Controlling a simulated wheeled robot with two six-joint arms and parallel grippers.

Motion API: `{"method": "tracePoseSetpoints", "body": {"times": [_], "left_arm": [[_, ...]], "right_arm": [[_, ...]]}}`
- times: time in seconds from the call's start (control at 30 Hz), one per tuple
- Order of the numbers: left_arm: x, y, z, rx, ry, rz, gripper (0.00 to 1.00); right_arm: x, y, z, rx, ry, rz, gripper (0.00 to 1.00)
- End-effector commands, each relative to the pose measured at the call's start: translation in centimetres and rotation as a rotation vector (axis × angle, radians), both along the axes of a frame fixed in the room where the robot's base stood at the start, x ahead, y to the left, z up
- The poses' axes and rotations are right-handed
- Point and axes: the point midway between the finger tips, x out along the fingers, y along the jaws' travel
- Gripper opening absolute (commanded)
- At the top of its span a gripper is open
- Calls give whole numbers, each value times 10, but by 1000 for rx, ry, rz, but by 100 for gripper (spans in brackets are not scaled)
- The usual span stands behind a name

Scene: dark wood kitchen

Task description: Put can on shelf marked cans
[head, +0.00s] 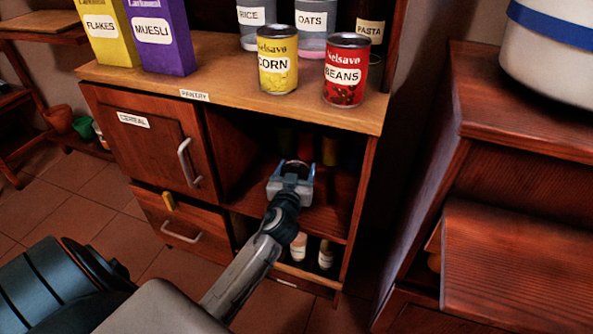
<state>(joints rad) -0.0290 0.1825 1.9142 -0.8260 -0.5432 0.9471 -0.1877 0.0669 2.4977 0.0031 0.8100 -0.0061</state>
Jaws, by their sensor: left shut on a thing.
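My left gripper (293,172) reaches into the open shelf compartment (328,212) of the pantry cabinet. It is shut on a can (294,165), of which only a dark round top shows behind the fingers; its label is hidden. Whether the can touches the shelf board I cannot tell. Several dim items, one yellow (330,151), stand deeper in that compartment. A yellow corn can (277,62) and a red beans can (346,72) stand upright on the pantry top. I see no readable "cans" label. My right gripper is not in view.
Flakes (103,28) and muesli (154,36) boxes and rice, oats and pasta containers stand on the pantry top (222,72). The cereal door (139,143) is left of the opening. Bottles (325,254) stand below. Another wooden unit (520,130) is at right.

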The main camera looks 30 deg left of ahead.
Motion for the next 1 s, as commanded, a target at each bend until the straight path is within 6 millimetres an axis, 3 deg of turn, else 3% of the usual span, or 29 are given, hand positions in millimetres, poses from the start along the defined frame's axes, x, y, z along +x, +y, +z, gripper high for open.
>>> {"method": "tracePoseSetpoints", "body": {"times": [0.07, 0.1, 0.2, 0.57, 1.0], "left_arm": [[0, 0, -2, 1, -2, -1, 27], [0, 0, -2, 0, 0, 0, 72], [0, 0, -2, 0, 0, 0, 88], [-1, 0, 2, 0, 0, 0, 88], [-82, -34, -1, -2, 2, 0, 88]], "right_arm": [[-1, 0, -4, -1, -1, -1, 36], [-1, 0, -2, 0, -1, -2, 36], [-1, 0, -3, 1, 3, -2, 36], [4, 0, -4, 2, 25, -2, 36], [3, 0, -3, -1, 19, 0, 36]]}}
